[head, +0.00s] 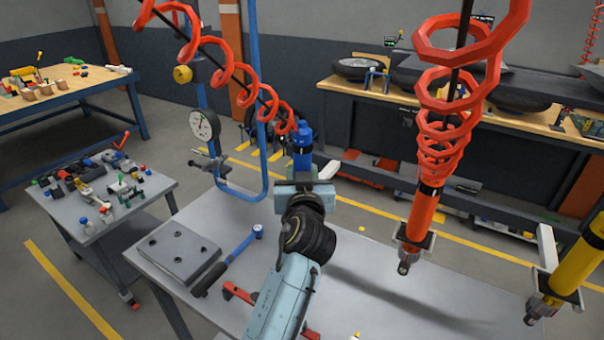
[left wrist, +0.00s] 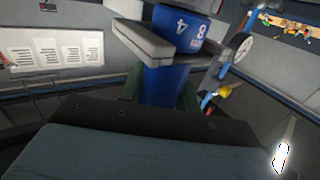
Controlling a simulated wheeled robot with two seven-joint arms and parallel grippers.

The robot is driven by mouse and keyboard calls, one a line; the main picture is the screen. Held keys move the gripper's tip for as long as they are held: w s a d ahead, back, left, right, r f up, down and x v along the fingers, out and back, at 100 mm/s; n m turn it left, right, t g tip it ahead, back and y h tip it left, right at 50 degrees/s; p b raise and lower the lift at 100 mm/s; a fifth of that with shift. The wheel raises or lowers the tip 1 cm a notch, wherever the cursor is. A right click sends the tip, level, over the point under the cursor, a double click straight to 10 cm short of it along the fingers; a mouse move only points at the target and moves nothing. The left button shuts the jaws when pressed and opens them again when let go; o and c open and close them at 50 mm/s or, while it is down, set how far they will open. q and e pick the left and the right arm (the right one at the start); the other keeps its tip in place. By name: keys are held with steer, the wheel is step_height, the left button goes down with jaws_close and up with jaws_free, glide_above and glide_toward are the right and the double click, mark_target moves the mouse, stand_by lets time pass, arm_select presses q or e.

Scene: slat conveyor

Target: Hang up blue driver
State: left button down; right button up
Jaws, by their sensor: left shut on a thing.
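The blue driver (head: 302,150) stands upright in the jaws of my left gripper (head: 304,186), above the back edge of the grey workbench. In the left wrist view the blue driver (left wrist: 165,85), with white markings, sits between the jaws. The jaws are shut on it and hide part of its body. A red coil (head: 232,77) runs down from the upper left and its lower end lies close to the driver's top; I cannot tell if they are joined. My right gripper is not in view.
A blue tube frame (head: 257,120) with a gauge (head: 203,125) rises at left.

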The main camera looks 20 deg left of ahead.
arm_select(q)
steer(key=c, duration=0.9)
jaws_free()
steer(key=shift+s+d+f, duration=0.1)
steer(key=shift+s+d, duration=0.05)
steer(key=shift+s, duration=0.15)
steer(key=b+v, duration=0.1)
steer(key=v, duration=0.6)
steer(key=shift+w+b, duration=0.1)
steer(key=shift+b, duration=0.25)
